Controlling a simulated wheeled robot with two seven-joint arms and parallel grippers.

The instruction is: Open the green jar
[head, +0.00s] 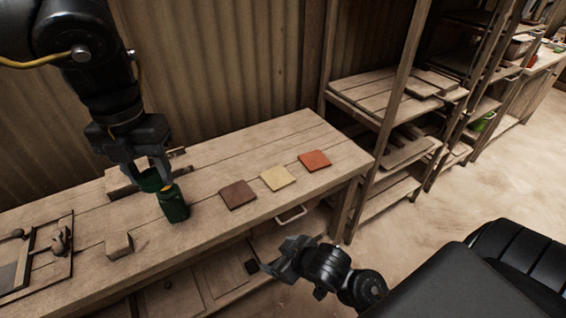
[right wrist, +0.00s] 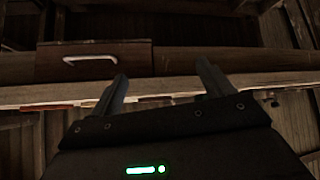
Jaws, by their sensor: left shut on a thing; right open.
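The green jar (head: 173,207) stands upright on the wooden bench in the head view. A green lid (head: 148,181) is up and to the left of the jar's mouth, apart from the body as far as I can see. A small orange patch shows at the jar's top. My left gripper (head: 149,173) points down from above and is shut on the green lid. My right gripper (head: 274,259) is open and empty, low in front of the bench and away from the jar. Its two fingers also show apart in the right wrist view (right wrist: 162,80).
Brown (head: 238,194), yellow (head: 278,178) and orange-red (head: 314,160) tiles lie right of the jar on the bench (head: 270,141). A small wooden block (head: 119,245) is front left. A framed fixture (head: 40,255) is at far left. Shelving (head: 372,95) stands right.

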